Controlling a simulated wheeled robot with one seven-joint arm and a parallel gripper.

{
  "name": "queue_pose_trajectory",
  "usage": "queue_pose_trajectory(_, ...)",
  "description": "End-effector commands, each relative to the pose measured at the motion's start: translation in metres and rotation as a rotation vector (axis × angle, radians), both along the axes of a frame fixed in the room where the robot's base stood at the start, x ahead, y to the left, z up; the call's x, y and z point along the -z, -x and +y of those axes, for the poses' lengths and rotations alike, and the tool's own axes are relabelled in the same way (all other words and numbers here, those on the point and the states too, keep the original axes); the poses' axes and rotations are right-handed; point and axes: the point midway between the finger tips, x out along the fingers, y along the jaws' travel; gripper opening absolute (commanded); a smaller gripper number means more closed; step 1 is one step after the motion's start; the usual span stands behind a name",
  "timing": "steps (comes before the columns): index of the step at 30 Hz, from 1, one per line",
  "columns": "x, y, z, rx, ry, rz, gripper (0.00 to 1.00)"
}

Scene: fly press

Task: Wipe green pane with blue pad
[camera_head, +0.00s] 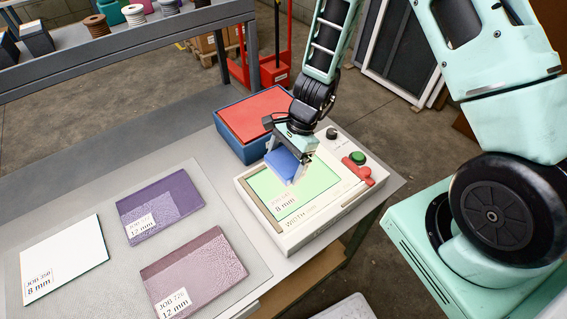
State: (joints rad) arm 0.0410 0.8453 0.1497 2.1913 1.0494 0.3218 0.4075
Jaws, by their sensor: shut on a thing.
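The green pane (312,180) lies in the top of a cream machine (283,241) near the table's right end. A white label reading 8 mm sits on the pane's lower left part. My gripper (293,160) is shut on the blue pad (284,165) and holds it over the pane's upper left part. The pad looks tilted. I cannot tell whether its lower edge touches the pane. The gripper hides some of the pad and the pane's far edge.
A blue box with a red top (257,113) stands just behind the machine. A red lever (358,170), a green button (357,157) and a black knob (332,133) are on the machine's right side. A purple pane (180,190), a mauve pane (210,268) and a white pane (80,258) lie left.

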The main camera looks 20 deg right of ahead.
Motion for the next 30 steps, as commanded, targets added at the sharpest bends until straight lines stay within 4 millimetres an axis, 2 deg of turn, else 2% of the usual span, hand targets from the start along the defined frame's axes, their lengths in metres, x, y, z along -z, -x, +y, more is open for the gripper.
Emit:
queue_pose_trajectory(1,-0.009,-0.001,-0.001,0.000,0.000,-0.001,0.69)
queue_pose_trajectory(10,-0.034,-0.002,-0.006,-0.001,0.001,-0.002,0.69)
queue_pose_trajectory(30,-0.035,-0.002,-0.007,-0.003,0.000,-0.001,0.69)
